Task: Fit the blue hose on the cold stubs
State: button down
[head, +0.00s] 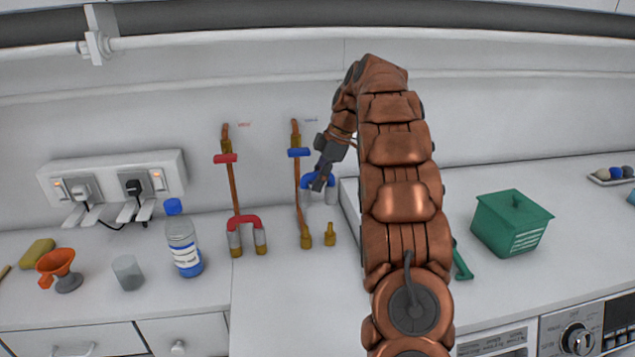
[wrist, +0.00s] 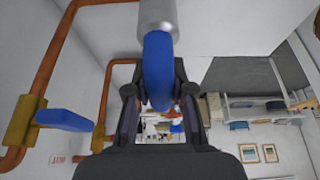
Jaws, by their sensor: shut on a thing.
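My gripper (head: 321,182) is shut on the blue hose (head: 309,180), a short U-shaped bend with grey end sleeves (head: 332,198) pointing down. In the wrist view the blue hose (wrist: 157,68) passes between the fingers (wrist: 158,93), with one grey sleeve (wrist: 158,18) at the top edge. The two brass cold stubs, left (head: 305,238) and right (head: 330,235), stand bare on the counter. The hose hangs above them, apart from both. The left stub joins the copper pipe with the blue valve handle (head: 299,152), also seen in the wrist view (wrist: 64,119).
A red hose (head: 243,222) sits on two brass stubs to the left, below a red valve handle (head: 226,158). A bottle (head: 184,248), grey cup (head: 128,272) and orange funnel (head: 57,263) stand further left. A green lidded box (head: 511,222) is right of my arm.

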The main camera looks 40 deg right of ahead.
jog(key=shift+f, duration=0.15)
jog(key=shift+f+b, duration=0.2)
jog(key=shift+b, duration=0.4)
notch_tip(320, 180, down, 5)
jog(key=b, duration=0.5)
jog(key=shift+f, duration=0.1)
jog(key=shift+b, duration=1.65)
dwell(1.0)
jog(key=shift+f+b, duration=2.5)
jog(key=shift+b, duration=0.1)
jog(key=c, duration=0.9)
grip_release()
jog(key=shift+c, duration=0.2)
